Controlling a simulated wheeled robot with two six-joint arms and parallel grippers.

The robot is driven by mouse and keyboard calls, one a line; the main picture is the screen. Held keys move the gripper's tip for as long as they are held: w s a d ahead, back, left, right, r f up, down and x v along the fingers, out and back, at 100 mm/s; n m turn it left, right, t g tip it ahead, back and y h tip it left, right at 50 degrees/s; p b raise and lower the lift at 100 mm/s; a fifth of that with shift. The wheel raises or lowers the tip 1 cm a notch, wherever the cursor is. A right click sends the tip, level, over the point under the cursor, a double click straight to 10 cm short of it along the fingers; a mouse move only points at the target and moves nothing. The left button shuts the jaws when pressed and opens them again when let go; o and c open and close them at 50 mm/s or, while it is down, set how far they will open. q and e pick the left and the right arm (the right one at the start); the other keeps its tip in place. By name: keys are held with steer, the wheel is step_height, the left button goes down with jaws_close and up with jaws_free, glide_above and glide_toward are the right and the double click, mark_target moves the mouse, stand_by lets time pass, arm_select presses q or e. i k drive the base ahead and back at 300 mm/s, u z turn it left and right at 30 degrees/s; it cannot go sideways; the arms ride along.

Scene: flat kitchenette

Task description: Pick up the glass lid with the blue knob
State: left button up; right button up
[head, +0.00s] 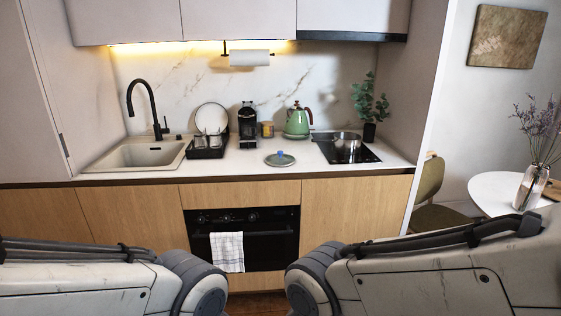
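The glass lid (273,161) with a blue knob (280,153) lies on the white counter (230,169), near its front edge and left of the hob. It looks flat, with the knob upward. Both my arms show at the bottom of the head view, well in front of the counter and apart from the lid. Neither gripper shows in this view.
Right of the lid, a pot (346,141) stands on the black hob (358,156). Behind it are a green kettle (297,122) and a coffee machine (248,122). A dish rack (207,148) and sink (140,156) are left. Counter around the lid is clear.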

mark_target(279, 159)
steer(key=u, duration=0.1)
steer(key=i, duration=1.75)
steer(key=u, duration=0.3)
steer(key=i, duration=1.05)
steer(key=u, duration=0.05)
